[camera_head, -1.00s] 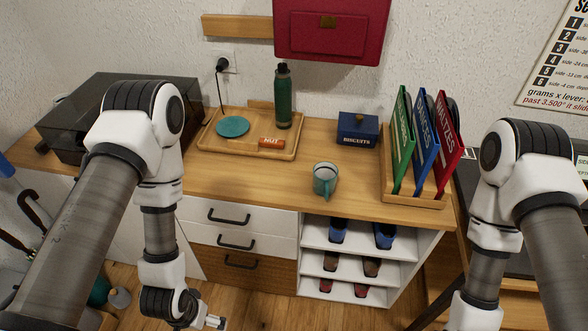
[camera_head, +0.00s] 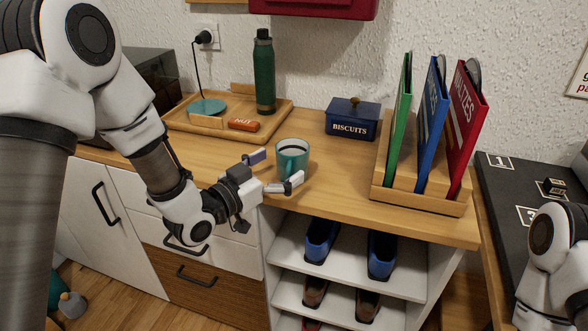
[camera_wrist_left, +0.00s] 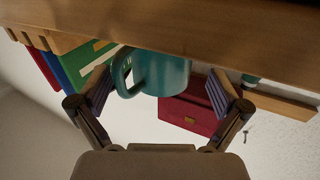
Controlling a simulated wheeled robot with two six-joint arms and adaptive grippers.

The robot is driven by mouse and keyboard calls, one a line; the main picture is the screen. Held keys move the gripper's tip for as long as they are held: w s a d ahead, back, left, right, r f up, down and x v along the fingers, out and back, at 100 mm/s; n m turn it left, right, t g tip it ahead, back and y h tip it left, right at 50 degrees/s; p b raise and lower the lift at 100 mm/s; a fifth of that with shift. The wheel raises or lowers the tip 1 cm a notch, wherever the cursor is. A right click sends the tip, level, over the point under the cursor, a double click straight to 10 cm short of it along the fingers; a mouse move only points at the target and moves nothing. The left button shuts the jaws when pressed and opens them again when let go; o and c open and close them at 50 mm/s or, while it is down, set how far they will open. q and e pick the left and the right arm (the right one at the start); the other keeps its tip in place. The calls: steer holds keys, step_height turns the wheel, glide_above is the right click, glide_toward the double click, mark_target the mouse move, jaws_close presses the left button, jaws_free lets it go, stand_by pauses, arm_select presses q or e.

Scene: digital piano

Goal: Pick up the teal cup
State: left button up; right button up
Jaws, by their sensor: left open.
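The teal cup (camera_head: 296,156) stands upright on the wooden cabinet top near its front edge. In the left wrist view, which is upside down, the cup (camera_wrist_left: 172,72) appears between the two open fingers, with the handle toward the left finger. I cannot tell whether the fingers touch it. My right gripper is out of view.
A wooden tray (camera_head: 180,125) with a green bottle (camera_head: 264,75), a teal disc and a snack bar lies behind. A blue biscuit box (camera_head: 352,119) and a rack (camera_head: 420,203) of upright folders stand to the right. Shoes (camera_head: 321,239) fill shelves below. Clear top lies right of the cup.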

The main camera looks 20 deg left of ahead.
mark_target(280, 160)
arm_select(q)
steer(key=x, duration=0.3)
steer(key=shift+w+f, duration=0.1)
steer(key=shift+w, duration=0.2)
steer(key=shift+s, duration=0.1)
steer(key=shift+c, duration=0.3)
steer(key=c, duration=1.2)
steer(key=shift+c, duration=0.9)
steer(key=shift+r, duration=0.6)
steer(key=r, duration=0.1)
steer(key=r+p, duration=0.1)
steer(key=shift+s+a+r, duration=0.2)
steer(key=shift+a+r, duration=0.15)
steer(key=shift+a, duration=0.05)
steer(key=s+a+r+p, duration=0.1)
steer(key=s+a+p, duration=0.2)
steer(key=s+a, duration=0.7)
steer(key=shift+s+a, duration=0.25)
steer(key=shift+a, duration=0.25)
